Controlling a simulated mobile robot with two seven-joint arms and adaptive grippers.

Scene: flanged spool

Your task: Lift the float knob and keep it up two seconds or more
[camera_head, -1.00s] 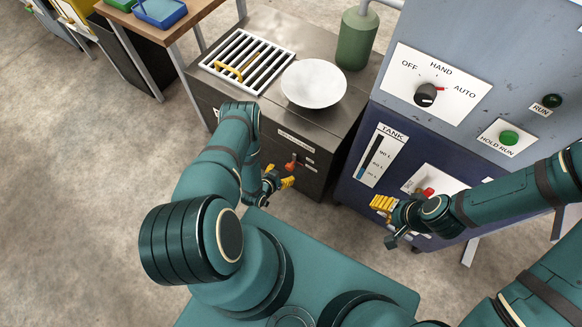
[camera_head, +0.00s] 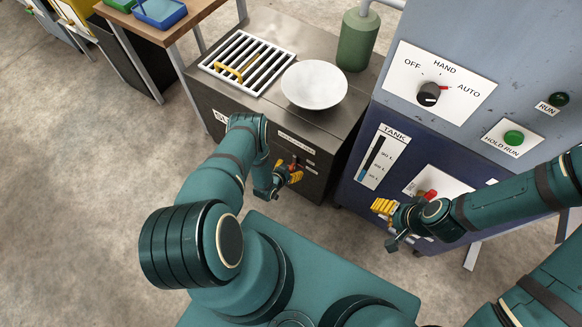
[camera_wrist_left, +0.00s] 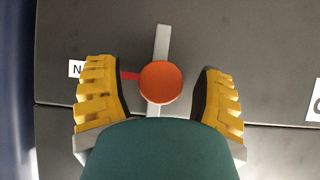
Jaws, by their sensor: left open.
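The float knob (camera_wrist_left: 161,82), a round orange knob, sits in front of a grey upright strip (camera_wrist_left: 162,42) on the dark panel. My left gripper (camera_wrist_left: 160,92) is open, with one yellow finger on each side of the knob and a gap showing on both sides. In the head view my left gripper (camera_head: 288,177) is at the front of the dark cabinet, and the knob there is mostly hidden behind it. My right gripper (camera_head: 383,207) is in front of the blue tank cabinet, apart from the knob; its jaw opening is unclear.
The blue control cabinet (camera_head: 400,152) stands close on the right. Bare floor (camera_head: 90,190) lies to the left.

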